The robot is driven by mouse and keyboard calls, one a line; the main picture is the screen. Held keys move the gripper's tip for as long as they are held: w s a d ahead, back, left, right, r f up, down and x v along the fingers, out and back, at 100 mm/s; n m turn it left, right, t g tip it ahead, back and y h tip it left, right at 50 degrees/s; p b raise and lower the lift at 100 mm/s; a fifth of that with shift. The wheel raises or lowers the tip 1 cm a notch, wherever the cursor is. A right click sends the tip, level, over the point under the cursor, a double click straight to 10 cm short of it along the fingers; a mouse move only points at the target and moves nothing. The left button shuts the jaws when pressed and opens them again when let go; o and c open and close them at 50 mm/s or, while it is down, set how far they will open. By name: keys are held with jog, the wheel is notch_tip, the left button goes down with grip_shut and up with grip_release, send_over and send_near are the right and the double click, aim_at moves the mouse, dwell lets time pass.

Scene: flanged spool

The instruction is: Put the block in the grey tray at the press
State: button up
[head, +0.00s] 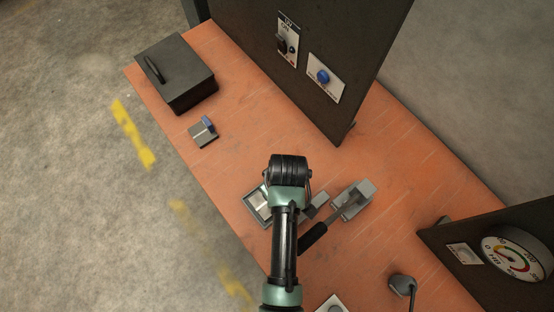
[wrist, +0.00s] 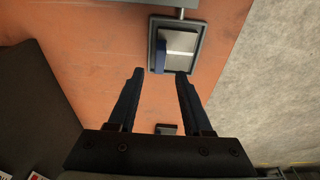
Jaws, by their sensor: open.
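The grey tray (head: 249,208) sits near the table's floor-side edge beside the press (head: 354,201), partly hidden by my arm. It also shows in the wrist view (wrist: 201,40). A silvery block (wrist: 180,42) lies inside the tray's rim, with a blue upright part (wrist: 161,55) along its left side. My gripper (wrist: 158,72) is open and empty. Its fingertips point towards the tray's lower edge, and the blue part appears just beyond them. I cannot tell the height of the fingers above the tray. In the head view my arm hides the fingers.
A grey plate with a blue upright (head: 204,131) stands further left on the table. A dark lidded box (head: 177,73) is behind it. A dark panel (head: 300,60) with switch and blue knob rises at the back. The press's black-gripped lever (head: 313,236) and a gauge panel (head: 510,255) stand right.

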jog(key=w+r+m+t, duration=0.1)
jog(key=w+r+t, duration=0.45)
jog(key=r, duration=0.85)
jog(key=w+d+r+m+t+h, duration=0.1)
jog(key=w+r+t, duration=0.45)
jog(key=r, duration=0.75)
jog(key=w+r+m+t, duration=0.25)
jog(key=w+r, duration=0.55)
jog(key=r, duration=0.6)
notch_tip(320, 180, up, 16)
jog(key=s+t, duration=0.2)
jog(key=t, duration=0.3)
jog(key=s+r+m+t, duration=0.1)
jog(key=s+r+t, duration=0.2)
jog(key=s+r, duration=0.3)
jog(key=s+a+r+m+t, duration=0.1)
jog(key=s+r+t, duration=0.3)
jog(key=r, duration=0.8)
jog(key=shift+s+a+m, duration=0.3)
jog(key=shift+s+m, duration=0.05)
jog(key=shift+s, duration=0.75)
jog(key=shift+t, duration=0.25)
